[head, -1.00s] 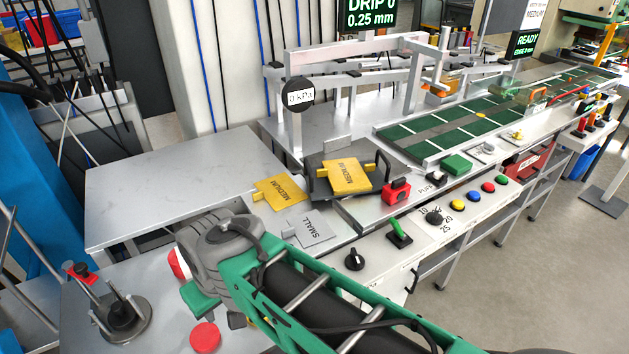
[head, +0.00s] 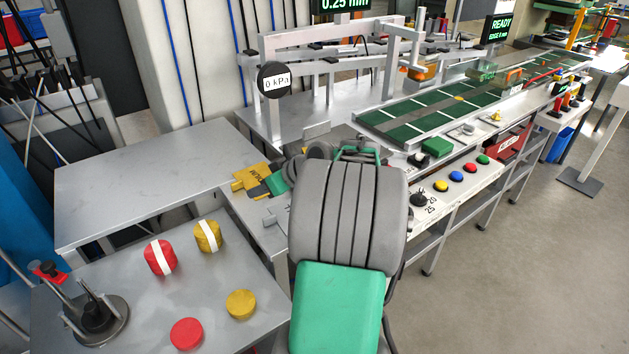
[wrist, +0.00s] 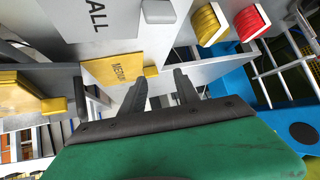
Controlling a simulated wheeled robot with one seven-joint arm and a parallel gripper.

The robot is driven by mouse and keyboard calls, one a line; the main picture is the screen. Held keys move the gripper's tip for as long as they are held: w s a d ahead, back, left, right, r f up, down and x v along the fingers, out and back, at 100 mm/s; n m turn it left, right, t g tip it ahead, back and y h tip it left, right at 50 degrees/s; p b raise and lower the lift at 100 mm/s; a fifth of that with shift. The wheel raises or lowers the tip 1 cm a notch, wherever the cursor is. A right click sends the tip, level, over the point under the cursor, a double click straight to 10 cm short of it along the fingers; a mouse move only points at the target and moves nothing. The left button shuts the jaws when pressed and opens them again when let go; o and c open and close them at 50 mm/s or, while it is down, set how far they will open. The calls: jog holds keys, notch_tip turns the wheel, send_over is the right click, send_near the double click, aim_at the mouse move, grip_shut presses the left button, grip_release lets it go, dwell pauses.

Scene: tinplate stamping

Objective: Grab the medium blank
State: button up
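A yellow blank marked MEDIUM (wrist: 113,69) lies at the table edge in the wrist view, just beyond and left of my fingertips. It also shows, partly covered by my gripper, in the head view (head: 250,178). My gripper (wrist: 161,80) is open, with two dark fingers apart and nothing visible between them. I cannot tell whether a finger touches the blank. A grey plate marked SMALL (wrist: 95,20), its label cut off, lies above the yellow blank in the wrist view. Another yellow piece (wrist: 18,98) shows at the left; in the head view my arm hides that area.
A bare grey table (head: 140,180) lies left of the blank. A nearer table holds red (head: 160,258) and yellow (head: 208,236) rolls with white bands, and a black-based stand (head: 97,318). A green conveyor (head: 430,120) and coloured buttons (head: 456,176) are at right.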

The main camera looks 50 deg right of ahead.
jog(key=s+d+t, duration=0.1)
jog(key=s+d, duration=0.1)
jog(key=d, duration=0.2)
jog(key=s+d+t+h, duration=0.1)
jog(key=s+d, duration=0.1)
jog(key=d, duration=0.2)
jog(key=s+d+t, duration=0.1)
jog(key=s+d, duration=0.1)
jog(key=d, duration=0.3)
jog(key=shift+s+d+m+t+h+b, duration=0.1)
jog(key=shift+s+m+t+h+b, duration=0.2)
jog(key=shift+b, duration=0.1)
jog(key=shift+w, duration=0.1)
jog(key=x, duration=0.7)
jog(key=shift+w+f+p, duration=0.2)
jog(key=shift+w+p, duration=0.15)
grip_shut()
